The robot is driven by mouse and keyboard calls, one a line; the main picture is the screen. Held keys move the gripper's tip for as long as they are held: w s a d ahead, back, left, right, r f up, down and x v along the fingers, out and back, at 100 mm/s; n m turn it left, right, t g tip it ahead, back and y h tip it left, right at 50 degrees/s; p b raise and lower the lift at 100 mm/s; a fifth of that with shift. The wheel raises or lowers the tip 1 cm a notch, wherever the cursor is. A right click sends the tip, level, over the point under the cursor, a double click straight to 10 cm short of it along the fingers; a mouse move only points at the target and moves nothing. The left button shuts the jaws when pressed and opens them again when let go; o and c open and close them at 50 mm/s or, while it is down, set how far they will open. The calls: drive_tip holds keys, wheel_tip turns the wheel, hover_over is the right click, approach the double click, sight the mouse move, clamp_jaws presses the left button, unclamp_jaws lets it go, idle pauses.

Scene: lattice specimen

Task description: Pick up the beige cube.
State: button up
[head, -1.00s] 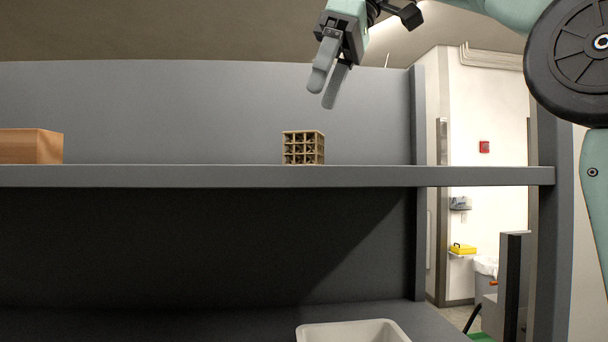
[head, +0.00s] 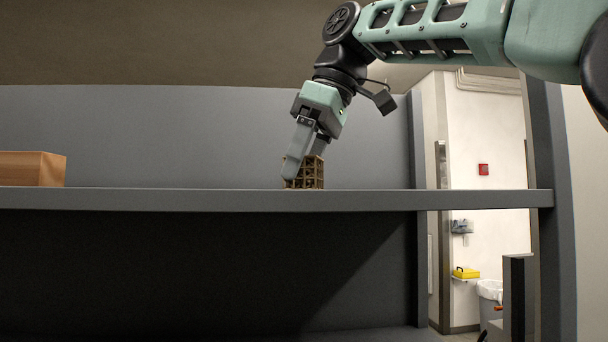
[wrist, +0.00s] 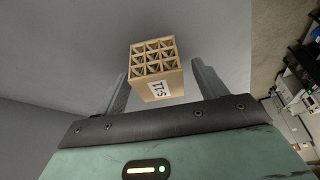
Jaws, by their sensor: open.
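The beige lattice cube (head: 313,174) sits on the grey shelf, partly hidden behind a finger of my gripper in the head view. In the wrist view the cube (wrist: 155,68) shows its open grid face and a side with a white label. My gripper (head: 305,168) is down at the cube in the head view. In the wrist view my gripper (wrist: 160,82) is open, with one finger on each side of the cube and visible gaps between. The lower part of the cube's near side is partly covered by the finger.
The grey shelf (head: 180,199) runs across the view, with a back panel behind it. A brown wooden block (head: 32,169) stands at the far left of the shelf. The shelf between it and the cube is clear. A grey upright post bounds the right side.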

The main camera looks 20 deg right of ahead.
drive_tip(key=c, duration=1.1)
drive_tip(key=shift+r, duration=0.1)
drive_tip(key=shift+c, duration=0.2)
